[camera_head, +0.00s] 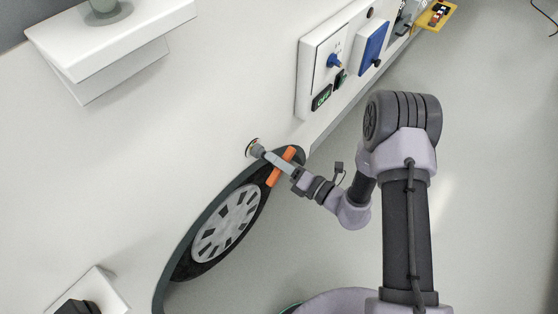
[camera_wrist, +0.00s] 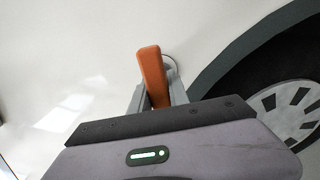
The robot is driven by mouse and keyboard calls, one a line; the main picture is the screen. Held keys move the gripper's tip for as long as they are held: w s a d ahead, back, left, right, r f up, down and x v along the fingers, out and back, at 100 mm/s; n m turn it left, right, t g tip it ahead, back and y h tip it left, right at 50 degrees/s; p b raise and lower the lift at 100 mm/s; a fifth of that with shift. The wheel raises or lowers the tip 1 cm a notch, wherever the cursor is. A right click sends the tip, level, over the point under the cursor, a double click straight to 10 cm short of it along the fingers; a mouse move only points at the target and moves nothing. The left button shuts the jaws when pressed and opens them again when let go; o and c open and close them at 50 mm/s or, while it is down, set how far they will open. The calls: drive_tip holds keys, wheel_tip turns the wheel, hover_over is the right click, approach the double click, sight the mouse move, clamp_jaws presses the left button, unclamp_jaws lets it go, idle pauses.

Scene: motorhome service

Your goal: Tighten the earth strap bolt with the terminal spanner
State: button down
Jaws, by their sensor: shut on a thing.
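The terminal spanner shows as an orange handle (camera_head: 274,177) in the head view, sticking out on both sides of my gripper (camera_head: 281,164). In the wrist view the orange handle (camera_wrist: 151,70) stands between the grey fingers of my gripper (camera_wrist: 158,98), which is shut on it. A grey part reaches from the handle toward a small round fitting with a coloured ring (camera_head: 252,146) on the white wall, probably the earth strap bolt. The spanner's working end seems to be at this fitting, but I cannot tell whether it is seated. The bolt head is hidden.
A wheel (camera_head: 226,222) in a dark arch lies just below my gripper. A panel with a blue knob (camera_head: 334,60) and a green display (camera_head: 321,97) is on the wall above. A yellow tray (camera_head: 437,17) stands at top right. Open floor lies to the right.

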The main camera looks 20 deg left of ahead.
drive_tip(key=shift+a, duration=0.15)
drive_tip(key=shift+w+m+p, duration=0.1)
drive_tip(key=shift+m+p, duration=0.45)
drive_tip(key=shift+m, duration=0.65)
drive_tip(key=shift+f+m+p, duration=0.15)
drive_tip(key=shift+m+p, duration=0.45)
drive_tip(key=shift+m, duration=0.6)
